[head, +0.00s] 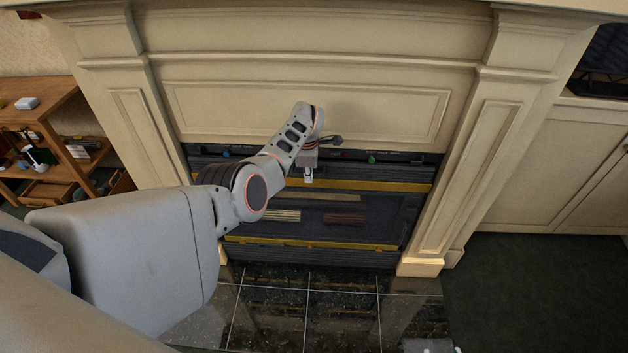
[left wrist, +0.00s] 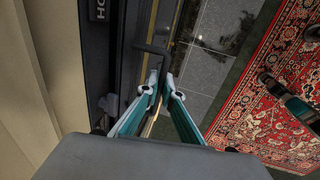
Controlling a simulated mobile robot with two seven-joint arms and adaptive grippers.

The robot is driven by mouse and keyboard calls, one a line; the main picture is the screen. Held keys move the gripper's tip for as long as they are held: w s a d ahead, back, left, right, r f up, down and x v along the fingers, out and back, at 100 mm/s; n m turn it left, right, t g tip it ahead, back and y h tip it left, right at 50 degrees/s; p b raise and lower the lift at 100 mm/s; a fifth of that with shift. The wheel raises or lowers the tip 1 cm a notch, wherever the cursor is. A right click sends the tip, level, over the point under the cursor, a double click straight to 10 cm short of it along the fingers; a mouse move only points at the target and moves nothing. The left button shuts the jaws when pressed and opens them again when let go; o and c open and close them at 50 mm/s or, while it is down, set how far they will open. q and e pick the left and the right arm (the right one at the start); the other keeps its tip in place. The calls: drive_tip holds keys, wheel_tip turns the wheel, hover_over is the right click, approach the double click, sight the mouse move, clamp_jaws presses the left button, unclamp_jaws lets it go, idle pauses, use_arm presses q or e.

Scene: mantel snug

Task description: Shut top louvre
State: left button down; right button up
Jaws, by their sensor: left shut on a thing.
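The top louvre (head: 402,186) is a dark slatted panel with a brass-coloured edge, across the top of the fireplace insert. It appears folded down, with a dark recess and small coloured knobs showing behind it. My left gripper (head: 308,177) is at the louvre's middle. In the left wrist view the left gripper's fingers (left wrist: 167,92) are close together around a dark bent bar (left wrist: 152,49), which looks like the louvre's handle. The exact contact is partly hidden by the fingertips. My right gripper cannot be made out in either view.
A cream mantel (head: 300,110) frames the insert above and at both sides. A lower louvre (head: 330,256) lies below the firebox. A glossy black tiled hearth (head: 345,290) is in front. A wooden shelf (head: 55,110) stands at the left. A red patterned rug (left wrist: 262,105) shows in the wrist view.

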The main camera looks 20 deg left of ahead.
use_arm(q)
drive_tip(key=shift+w+a+r+b, duration=0.1)
drive_tip(key=shift+w+a+b, duration=0.05)
drive_tip(key=shift+b, duration=0.15)
use_arm(e)
drive_tip(key=shift+d+f, duration=0.4)
drive_tip(key=shift+f, duration=0.05)
drive_tip(key=shift+r, duration=0.15)
use_arm(q)
drive_tip(key=c, duration=2.2)
unclamp_jaws()
use_arm(e)
drive_tip(key=shift+w+a, duration=0.1)
use_arm(q)
drive_tip(key=shift+r, duration=0.75)
drive_tip(key=v, duration=1)
drive_tip(key=shift+r, duration=0.25)
